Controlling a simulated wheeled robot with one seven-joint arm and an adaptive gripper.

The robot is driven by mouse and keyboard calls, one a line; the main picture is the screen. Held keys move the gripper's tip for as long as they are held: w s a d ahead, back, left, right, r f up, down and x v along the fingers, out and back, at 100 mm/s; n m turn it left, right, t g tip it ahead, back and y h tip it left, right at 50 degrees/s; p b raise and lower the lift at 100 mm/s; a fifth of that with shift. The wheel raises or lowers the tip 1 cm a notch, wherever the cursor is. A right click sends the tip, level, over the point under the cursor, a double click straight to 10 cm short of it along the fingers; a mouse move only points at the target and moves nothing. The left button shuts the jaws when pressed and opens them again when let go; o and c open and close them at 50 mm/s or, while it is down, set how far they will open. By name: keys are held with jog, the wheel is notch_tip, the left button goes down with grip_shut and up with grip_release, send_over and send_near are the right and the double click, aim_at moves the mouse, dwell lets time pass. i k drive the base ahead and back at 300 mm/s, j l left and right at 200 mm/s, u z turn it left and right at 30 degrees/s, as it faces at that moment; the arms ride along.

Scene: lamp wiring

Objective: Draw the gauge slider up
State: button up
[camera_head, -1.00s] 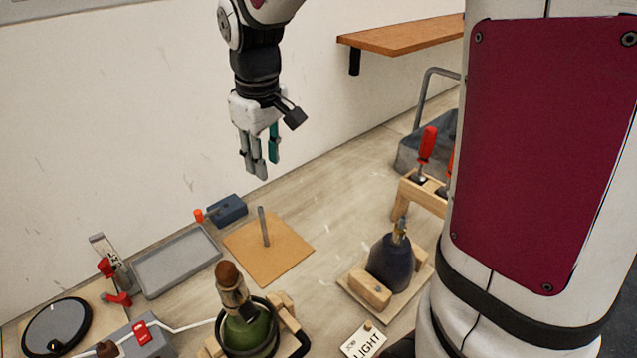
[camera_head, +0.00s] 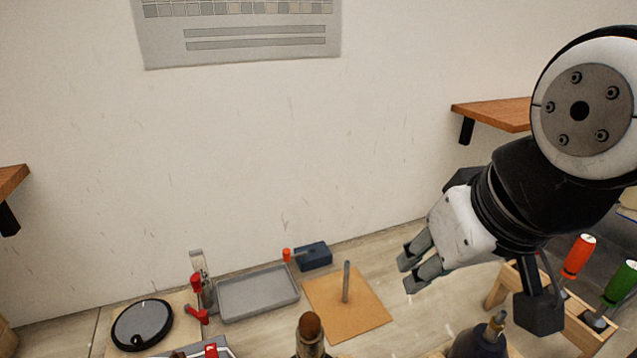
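An upright gauge (camera_head: 197,265) with a pale, narrow post stands at the left of the bench, between a round black disc and a grey tray. A small red slider piece (camera_head: 196,284) sits on it. A second red part (camera_head: 199,316) shows lower down, near its foot. My gripper (camera_head: 408,273) hangs in the air at the right, far from the gauge, with its fingers pointing left and down. Nothing shows between the fingers. The angle hides whether they are spread or closed.
The grey tray (camera_head: 258,310), a blue block (camera_head: 313,256) and an orange-brown board (camera_head: 375,318) with an upright rod (camera_head: 346,282) lie between gauge and gripper. A dark bottle (camera_head: 478,344) and a wooden tool rack (camera_head: 498,285) stand at right. Shelves jut from the wall.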

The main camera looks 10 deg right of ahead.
aim_at(195, 280)
jog(key=u, duration=0.85)
